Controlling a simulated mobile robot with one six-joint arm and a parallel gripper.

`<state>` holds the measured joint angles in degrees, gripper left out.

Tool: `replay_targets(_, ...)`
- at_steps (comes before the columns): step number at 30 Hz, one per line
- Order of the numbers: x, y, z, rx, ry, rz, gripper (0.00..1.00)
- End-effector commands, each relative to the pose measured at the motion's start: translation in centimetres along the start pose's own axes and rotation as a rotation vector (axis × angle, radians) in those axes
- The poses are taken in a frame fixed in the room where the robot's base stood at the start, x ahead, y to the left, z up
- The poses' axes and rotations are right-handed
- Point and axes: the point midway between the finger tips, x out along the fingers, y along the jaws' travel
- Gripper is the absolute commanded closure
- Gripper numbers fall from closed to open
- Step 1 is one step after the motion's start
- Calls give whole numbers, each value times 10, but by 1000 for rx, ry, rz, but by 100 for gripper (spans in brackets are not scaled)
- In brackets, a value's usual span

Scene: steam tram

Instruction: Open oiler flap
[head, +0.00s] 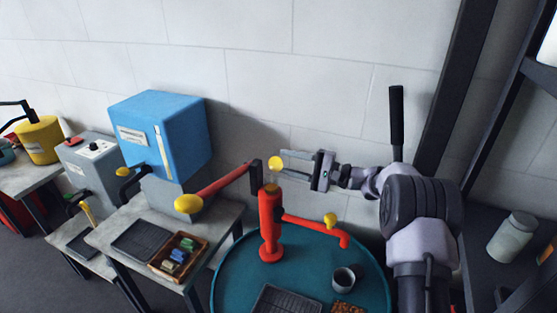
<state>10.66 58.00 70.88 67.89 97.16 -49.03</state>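My gripper (284,164) is in the middle of the head view, its two fingers apart and pointing left. A yellow ball knob (276,163) shows at the mouth of the fingers; I cannot tell whether they touch it. The knob appears near the upper end of a red hand pump (268,228) with a long red and dark lever (225,184). The pump stands on a round teal table (228,284). A second yellow knob (330,220) sits on its spout. No part is clearly recognisable as the oiler flap.
A blue box (180,125) with a dark, yellow-tipped handle stands left of the pump. A grey box (90,160) and yellow pot (40,141) are farther left. A grey cup (343,279) is on the teal table. A shelf with a jar (512,238) is at right.

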Motion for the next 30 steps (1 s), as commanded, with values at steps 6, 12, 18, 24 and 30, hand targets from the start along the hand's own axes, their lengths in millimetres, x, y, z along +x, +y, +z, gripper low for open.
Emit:
replay_targets(6, 28, 0, 0, 0, -2, 1, 62)
replay_targets(12, 33, 0, 0, 1, 0, 1, 62)
replay_targets(18, 33, 0, 0, 1, 0, 1, 72)
replay_targets(24, 33, 0, 0, 0, 0, 1, 100)
replay_targets(30, 33, 3, 0, -30, 0, 1, 100)
